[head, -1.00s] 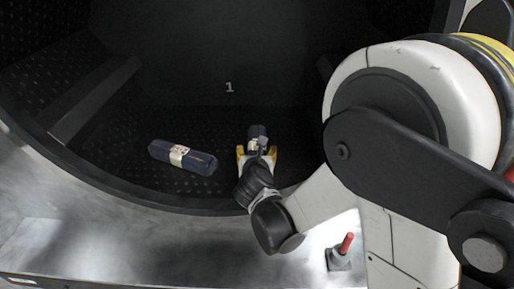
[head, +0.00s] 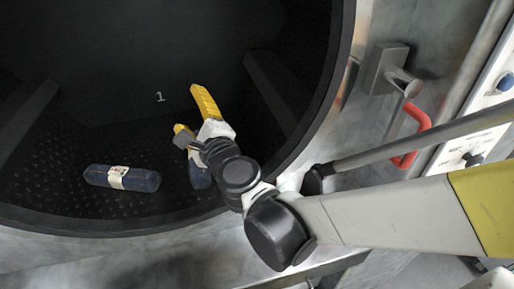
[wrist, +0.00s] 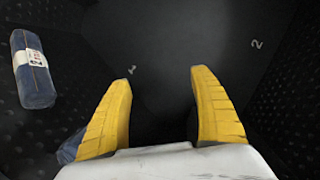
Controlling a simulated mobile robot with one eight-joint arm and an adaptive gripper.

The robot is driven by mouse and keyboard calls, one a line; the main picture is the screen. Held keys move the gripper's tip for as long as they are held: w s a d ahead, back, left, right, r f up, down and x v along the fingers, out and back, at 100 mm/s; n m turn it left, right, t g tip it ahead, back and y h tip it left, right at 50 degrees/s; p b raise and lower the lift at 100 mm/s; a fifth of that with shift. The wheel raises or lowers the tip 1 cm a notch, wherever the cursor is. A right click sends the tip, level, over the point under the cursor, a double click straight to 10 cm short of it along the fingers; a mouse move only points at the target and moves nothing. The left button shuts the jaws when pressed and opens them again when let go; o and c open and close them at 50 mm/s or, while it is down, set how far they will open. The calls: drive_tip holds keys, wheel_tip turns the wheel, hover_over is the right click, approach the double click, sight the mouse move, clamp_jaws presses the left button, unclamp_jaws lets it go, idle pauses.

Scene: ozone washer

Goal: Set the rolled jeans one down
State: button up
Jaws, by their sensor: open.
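One rolled pair of dark blue jeans (head: 122,178) with a pale paper band lies on the drum floor at the left. It also shows at the left of the wrist view (wrist: 34,72). A second blue roll (head: 199,176) lies to its right, mostly hidden behind my gripper. In the wrist view a small piece of this roll (wrist: 68,148) shows beside the left finger. My gripper (head: 189,110) is inside the drum with its yellow fingers spread wide. In the wrist view nothing is between the fingertips (wrist: 161,74).
The dark drum (head: 210,60) has a dimpled floor and raised ribs (head: 275,90) along its walls. Its metal rim borders my arm. A red door handle (head: 417,135) and latch stand outside at the right. The drum's back has free room.

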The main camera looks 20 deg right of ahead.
drive_tip(key=s+d+f+n+g+h, duration=0.2)
drive_tip(key=s+d+f+n+g, duration=0.3)
drive_tip(key=s+d+n, duration=0.3)
drive_tip(key=s+d+f+n+g+h, duration=0.2)
drive_tip(key=s+d+f+n+g, duration=0.3)
drive_tip(key=s+d+f+n, duration=0.2)
drive_tip(key=s+d+n, duration=0.2)
drive_tip(key=s+n, duration=0.2)
drive_tip(key=n, duration=0.2)
drive_tip(key=shift+s+d+f+n+g, duration=0.15)
drive_tip(key=shift+s+f+n+g, duration=0.1)
drive_tip(key=shift+s+n+g, duration=0.1)
